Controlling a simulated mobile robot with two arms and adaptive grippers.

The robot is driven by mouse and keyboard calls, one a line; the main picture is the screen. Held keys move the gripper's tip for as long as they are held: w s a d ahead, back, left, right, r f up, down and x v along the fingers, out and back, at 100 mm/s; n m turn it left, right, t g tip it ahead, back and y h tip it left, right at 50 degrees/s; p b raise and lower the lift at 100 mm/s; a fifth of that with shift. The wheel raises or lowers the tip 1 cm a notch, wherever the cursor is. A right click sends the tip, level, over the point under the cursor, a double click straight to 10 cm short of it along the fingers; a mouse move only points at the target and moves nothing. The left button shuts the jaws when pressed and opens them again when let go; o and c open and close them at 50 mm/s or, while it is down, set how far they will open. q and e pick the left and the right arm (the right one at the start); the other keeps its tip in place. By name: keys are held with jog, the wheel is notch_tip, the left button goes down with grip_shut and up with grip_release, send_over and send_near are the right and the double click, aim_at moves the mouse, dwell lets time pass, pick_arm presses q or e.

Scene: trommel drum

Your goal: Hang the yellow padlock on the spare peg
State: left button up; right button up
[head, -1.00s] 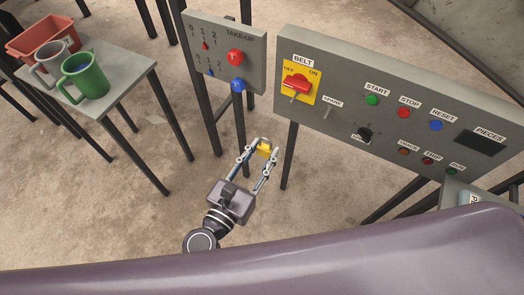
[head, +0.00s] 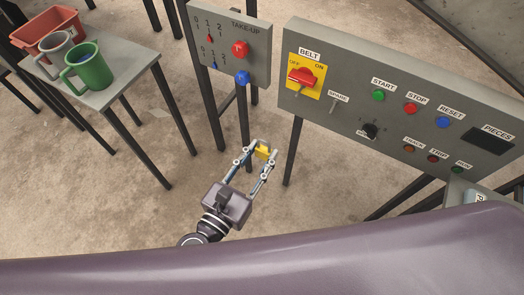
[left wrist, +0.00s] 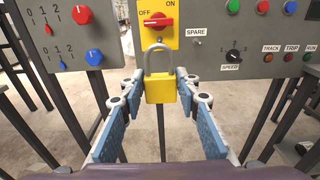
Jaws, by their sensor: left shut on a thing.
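The yellow padlock (head: 263,152) is held between the fingertips of my left gripper (head: 260,155), which is shut on it. In the left wrist view the padlock (left wrist: 161,88) hangs upright with its grey shackle on top, in front of the lower part of the yellow belt switch plate. The spare peg (head: 334,106) sticks out of the grey panel under the SPARE label, right of the belt switch. In the left wrist view the peg (left wrist: 196,42) is above and right of the padlock, clear of it. My right gripper is not in view.
The belt panel (head: 400,90) carries the red belt switch (head: 302,76), several buttons and a speed knob (head: 370,130). The take-up panel (head: 228,45) stands to its left. A table (head: 130,72) with a green mug (head: 88,68), a grey mug (head: 55,58) and a red bin (head: 48,32) is far left.

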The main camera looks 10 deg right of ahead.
pick_arm(q)
jog(key=shift+b+v, duration=0.4)
jog(key=shift+v, duration=0.6)
jog(key=shift+s, duration=0.1)
jog(key=b+v, duration=0.4)
jog(key=v, duration=0.2)
jog(key=shift+f, duration=0.2)
dwell(1.0)
